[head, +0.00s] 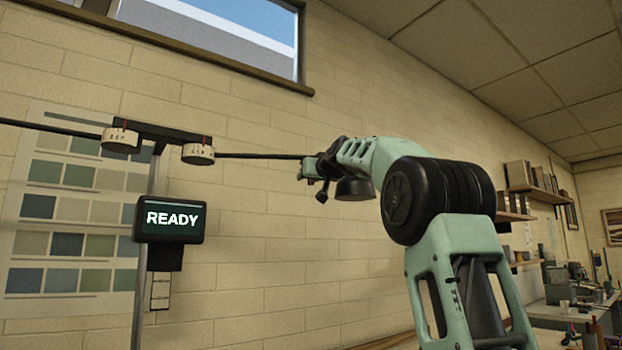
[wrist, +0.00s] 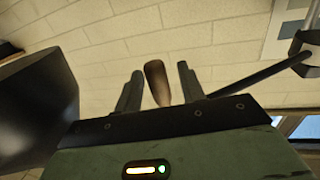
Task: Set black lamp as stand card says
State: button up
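The black lamp's shade (head: 355,188) hangs at the right end of a dark rod (head: 258,156) that runs from the stand (head: 160,132). The shade fills the left of the wrist view (wrist: 35,110). My gripper (wrist: 158,85) is open, with a brown handle (wrist: 156,82) between its fingers and a visible gap on each side. In the head view my gripper (head: 312,170) is at the rod's right end, mostly hidden by the lamp and arm. A screen (head: 170,219) on the stand reads READY. A small frame-like piece (head: 160,291) hangs below it, with no readable text.
Two pale marked drums, left (head: 120,139) and right (head: 198,154), sit under the crossbar, each with a red mark. Another rod (head: 45,128) runs left. A swatch chart (head: 70,215) hangs on the brick wall behind. A cluttered bench (head: 575,312) stands far right.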

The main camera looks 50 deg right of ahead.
jog(key=shift+s, duration=0.15)
jog(key=shift+s+a+b, duration=0.1)
jog(key=shift+s+b, duration=0.15)
jog(key=shift+b, duration=0.1)
jog(key=b+v, duration=0.7)
jog(key=v, duration=0.9)
jog(key=shift+s, duration=0.3)
jog(key=shift+a, duration=0.15)
